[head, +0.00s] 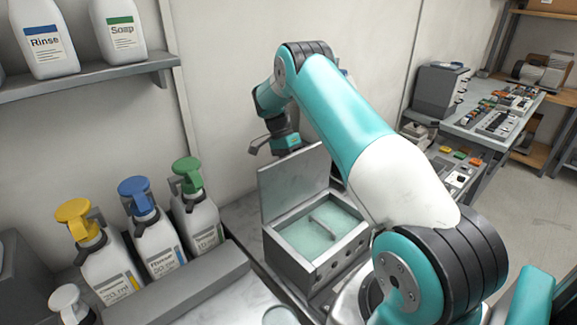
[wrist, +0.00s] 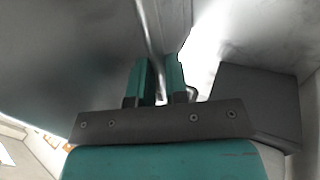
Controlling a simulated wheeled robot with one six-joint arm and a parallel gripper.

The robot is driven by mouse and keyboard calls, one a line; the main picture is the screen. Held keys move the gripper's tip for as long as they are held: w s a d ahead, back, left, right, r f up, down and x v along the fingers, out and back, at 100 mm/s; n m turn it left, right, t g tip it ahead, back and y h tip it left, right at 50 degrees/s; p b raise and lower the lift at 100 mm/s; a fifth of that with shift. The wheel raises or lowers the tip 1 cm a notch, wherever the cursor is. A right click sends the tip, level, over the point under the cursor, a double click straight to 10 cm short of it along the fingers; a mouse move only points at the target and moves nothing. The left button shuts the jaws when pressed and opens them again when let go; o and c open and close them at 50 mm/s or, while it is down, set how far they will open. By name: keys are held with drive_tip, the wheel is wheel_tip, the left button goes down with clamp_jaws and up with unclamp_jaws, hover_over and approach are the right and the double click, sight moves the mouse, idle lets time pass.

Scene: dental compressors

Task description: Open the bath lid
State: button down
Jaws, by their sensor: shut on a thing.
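In the head view the gripper body (head: 285,143) is at the top of the raised lid. The fingertips and the exact grip are hidden there.
Pump bottles with yellow (head: 75,214), blue (head: 138,193) and green (head: 187,172) tops stand left of the bath behind a grey bar (head: 185,290). A wall shelf (head: 90,83) holds Rinse and Soap bottles. A bench with devices (head: 490,120) is at the right.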

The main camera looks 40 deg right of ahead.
drive_tip(key=shift+s+f, duration=0.1)
drive_tip(key=shift+f, duration=0.1)
drive_tip(key=c, duration=1.1)
unclamp_jaws()
drive_tip(key=shift+r, duration=0.1)
drive_tip(key=p+v, duration=0.7)
drive_tip(key=p, duration=0.4)
drive_tip(key=shift+d+r, duration=0.1)
drive_tip(key=shift+r, duration=0.2)
drive_tip(key=shift+f, duration=0.1)
